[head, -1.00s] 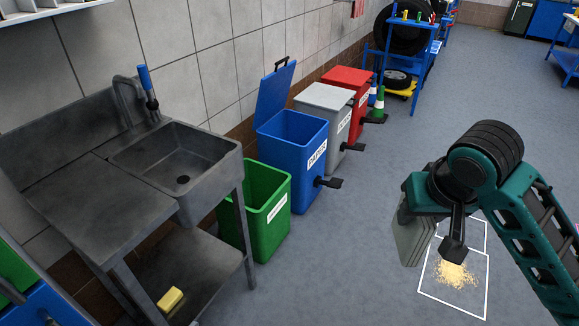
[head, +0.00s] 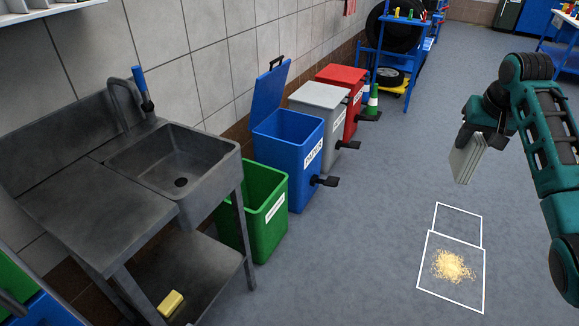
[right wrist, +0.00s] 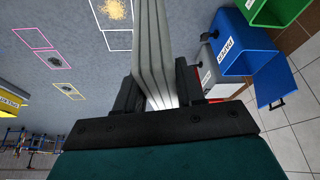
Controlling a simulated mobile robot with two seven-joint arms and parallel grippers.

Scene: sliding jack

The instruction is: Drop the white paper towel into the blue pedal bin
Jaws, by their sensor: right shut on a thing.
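The white paper towel (head: 466,160), a pale grey-white folded stack, hangs from my right gripper (head: 480,138) above the floor, at the right of the head view. In the right wrist view the towel (right wrist: 152,45) is pinched between the two dark fingers of the right gripper (right wrist: 157,92). The blue pedal bin (head: 288,160) stands by the wall with its lid (head: 271,97) raised and its top open. It also shows in the right wrist view (right wrist: 243,45). The towel is apart from the bin, to its right. My left gripper is not in view.
A green open bin (head: 265,212) and a metal sink bench (head: 110,205) stand left of the blue bin. A grey bin (head: 322,100) and a red bin (head: 345,76), both lidded, stand beyond it. Yellow shavings (head: 453,266) lie inside white floor markings.

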